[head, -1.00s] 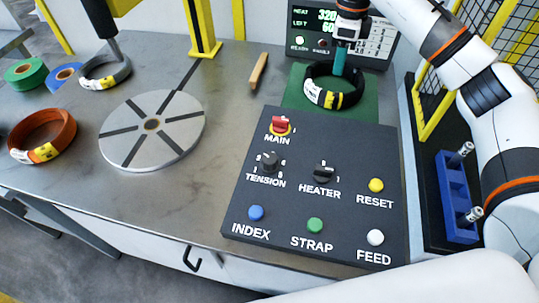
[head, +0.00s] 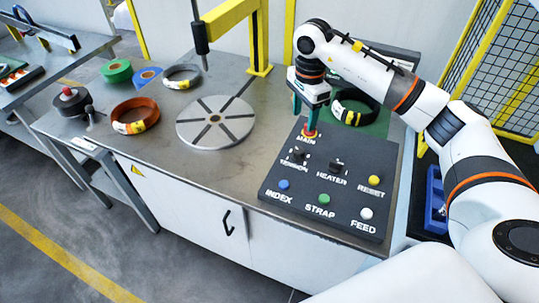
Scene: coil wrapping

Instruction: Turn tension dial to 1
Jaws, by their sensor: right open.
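The dark control panel (head: 343,196) lies at the front right of the bench. Its black tension dial (head: 298,153) sits at the upper left, above the TENSION label; its exact setting is too small to read. The red main switch (head: 309,131) is just behind the dial, and the black heater knob (head: 336,166) is to its right. My right gripper (head: 305,116) points down with teal fingers, open and empty, over the main switch and behind the tension dial. The fingers partly cover the main switch; I cannot tell whether they touch it. My left gripper is out of view.
A black coil (head: 356,107) lies on a green mat (head: 378,127) behind the panel, partly hidden by my arm. The round slotted plate (head: 216,122), an orange coil (head: 135,116) and a yellow post (head: 259,40) stand left. Several push buttons line the panel's front.

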